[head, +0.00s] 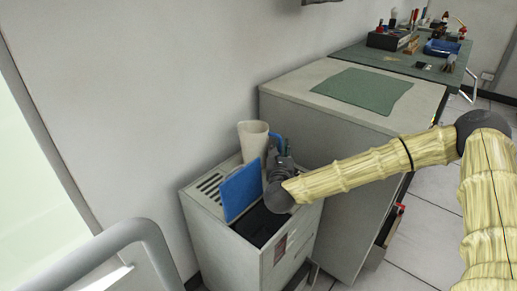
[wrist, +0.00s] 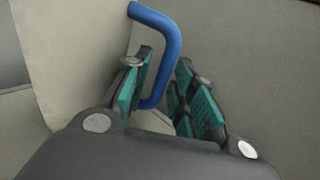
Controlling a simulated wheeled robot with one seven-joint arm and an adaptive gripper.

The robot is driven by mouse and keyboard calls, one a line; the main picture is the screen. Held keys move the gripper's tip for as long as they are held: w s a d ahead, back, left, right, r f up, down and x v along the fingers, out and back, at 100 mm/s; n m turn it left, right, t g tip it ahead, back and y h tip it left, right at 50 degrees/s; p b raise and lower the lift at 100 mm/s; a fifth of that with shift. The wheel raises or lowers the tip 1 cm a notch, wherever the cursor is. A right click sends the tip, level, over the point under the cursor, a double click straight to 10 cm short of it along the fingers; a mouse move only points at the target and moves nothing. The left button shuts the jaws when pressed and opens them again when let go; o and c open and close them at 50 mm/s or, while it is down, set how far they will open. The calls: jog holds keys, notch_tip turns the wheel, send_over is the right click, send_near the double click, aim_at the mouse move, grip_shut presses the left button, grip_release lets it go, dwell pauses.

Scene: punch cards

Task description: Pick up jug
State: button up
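The jug (head: 252,139) is a tall cream vessel with a blue handle, standing upright on the small grey cabinet by the wall. In the wrist view the jug's pale body (wrist: 70,50) fills the left side, and its blue handle (wrist: 172,40) curves down between the green-padded fingers. My gripper (head: 284,162) is at the handle side of the jug, and its fingers (wrist: 166,58) are apart, one on each side of the handle. I see a gap on the right of the handle; whether the left finger touches it I cannot tell.
The small cabinet (head: 225,248) has a slotted top, an upright blue panel (head: 241,190) and a dark opening (head: 259,224) below my wrist. A larger cabinet (head: 310,88) with a green mat (head: 363,89) stands right behind. A grey rail (head: 120,236) is at the lower left.

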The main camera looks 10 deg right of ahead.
grip_shut()
jog(key=shift+r, duration=0.1)
